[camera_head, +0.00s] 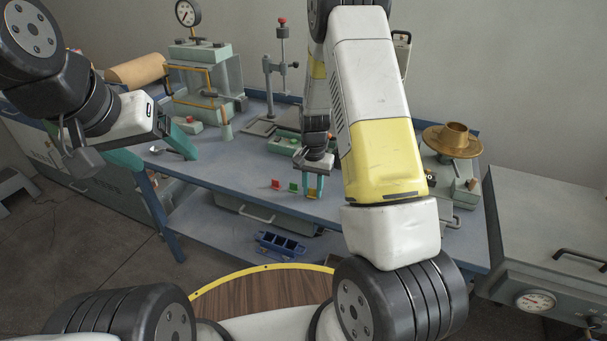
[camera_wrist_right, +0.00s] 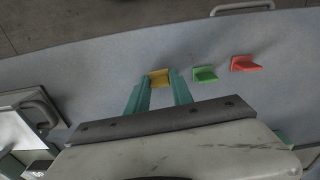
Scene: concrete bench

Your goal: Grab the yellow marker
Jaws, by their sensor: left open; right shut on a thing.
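The yellow marker (camera_wrist_right: 159,77) is a small wedge-like piece between the teal fingers of my right gripper (camera_wrist_right: 160,86) in the right wrist view. The gripper is shut on it. In the head view my right gripper (camera_head: 313,187) is low over the front part of the bench; the yellow marker is mostly hidden there by the fingers. A green marker (camera_wrist_right: 204,74) and a red marker (camera_wrist_right: 244,63) stand in a row beside it, apart from the fingers. My left gripper (camera_head: 162,160) is open and empty at the bench's left end.
The blue-grey bench (camera_head: 235,165) carries a press with a gauge (camera_head: 205,75), a clamp stand (camera_head: 283,75) and a brass flanged part (camera_head: 452,140). A blue tray (camera_head: 280,246) lies on the lower shelf. A grey cabinet (camera_head: 550,230) stands at right. Bench surface left of the markers is clear.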

